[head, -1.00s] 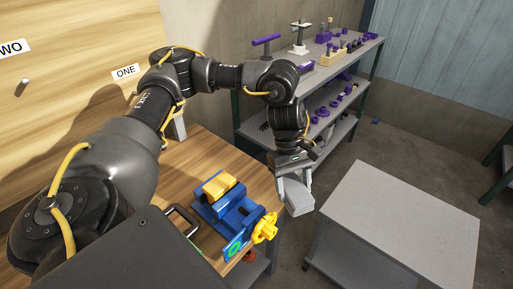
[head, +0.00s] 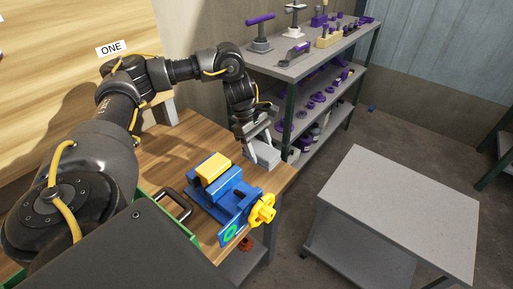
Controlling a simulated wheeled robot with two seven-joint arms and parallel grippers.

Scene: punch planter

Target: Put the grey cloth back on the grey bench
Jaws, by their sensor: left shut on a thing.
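The grey cloth (head: 264,154) is a small pale grey folded bundle in the head view, at the far right corner of the wooden worktable. My left gripper (head: 257,140) is shut on it from above. I cannot tell whether the cloth touches the tabletop or hangs just over it. The grey bench (head: 400,205), a low table with a bare light grey top and a lower shelf, stands to the right, apart from the cloth. My right gripper is not in view.
A blue vise (head: 228,197) with a yellow handle stands on the wooden worktable (head: 165,152), near the cloth. A shelf rack (head: 300,65) with purple tools stands behind the gripper. Floor shows between worktable and bench. The bench top is clear.

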